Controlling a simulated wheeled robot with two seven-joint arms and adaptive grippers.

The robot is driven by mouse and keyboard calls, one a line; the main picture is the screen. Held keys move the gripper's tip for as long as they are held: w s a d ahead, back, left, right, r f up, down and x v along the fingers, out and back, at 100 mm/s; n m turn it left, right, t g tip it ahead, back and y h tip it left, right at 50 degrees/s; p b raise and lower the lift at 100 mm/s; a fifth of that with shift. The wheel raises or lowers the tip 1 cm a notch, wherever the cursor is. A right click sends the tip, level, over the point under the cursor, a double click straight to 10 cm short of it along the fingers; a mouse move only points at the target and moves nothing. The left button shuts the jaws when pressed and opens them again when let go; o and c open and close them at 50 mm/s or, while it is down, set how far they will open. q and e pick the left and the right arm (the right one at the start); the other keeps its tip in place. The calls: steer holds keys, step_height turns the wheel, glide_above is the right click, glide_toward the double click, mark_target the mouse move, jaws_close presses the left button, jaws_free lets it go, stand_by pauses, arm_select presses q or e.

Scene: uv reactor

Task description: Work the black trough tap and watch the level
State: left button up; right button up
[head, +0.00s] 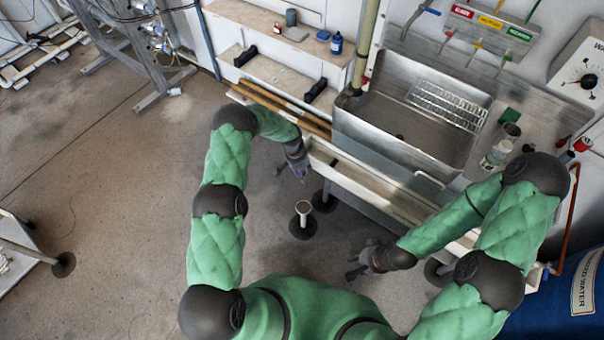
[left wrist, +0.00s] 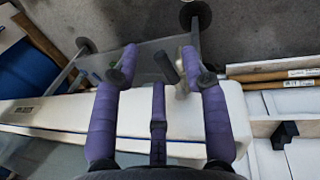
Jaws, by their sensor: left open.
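The white trough (head: 375,190) runs along the front of the steel sink. It crosses the left wrist view as a pale band (left wrist: 60,116). A dark lever (left wrist: 165,68) beside a beige fitting (left wrist: 181,87) stands at the trough's edge; it looks like the black tap. My left gripper (head: 291,172) is at the trough's left end. In the wrist view its purple fingers (left wrist: 162,72) are open, with the lever between their tips; contact cannot be told. The tap cannot be made out in the head view. My right gripper (head: 358,266) hangs low over the floor, its opening unclear.
A steel sink (head: 345,120) stands behind the trough. Brown wooden bars (head: 285,108) lie left of the sink. A blue drum (head: 555,308) is at lower right. The left floor is mostly clear.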

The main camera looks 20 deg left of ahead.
arm_select(q)
jaws_close()
steer(key=shift+d, duration=0.1)
steer(key=shift+w+d+n+t+y+b, duration=0.25)
steer(key=shift+w+d+n+t+b, duration=0.4)
steer(key=shift+n+b, duration=1.75)
steer(key=shift+w+d+n+t+y+b, duration=0.25)
steer(key=shift+d+n+b, duration=0.75)
steer(key=shift+n+b, duration=1.45)
steer(key=shift+w+d+n+t+y+b, duration=0.25)
steer(key=shift+w+d+n+b, duration=0.4)
steer(key=shift+n+b, duration=1.75)
steer(key=shift+s+d+n+p, duration=0.1)
steer(key=shift+d+n+p, duration=0.05)
steer(key=shift+n+p, duration=0.75)
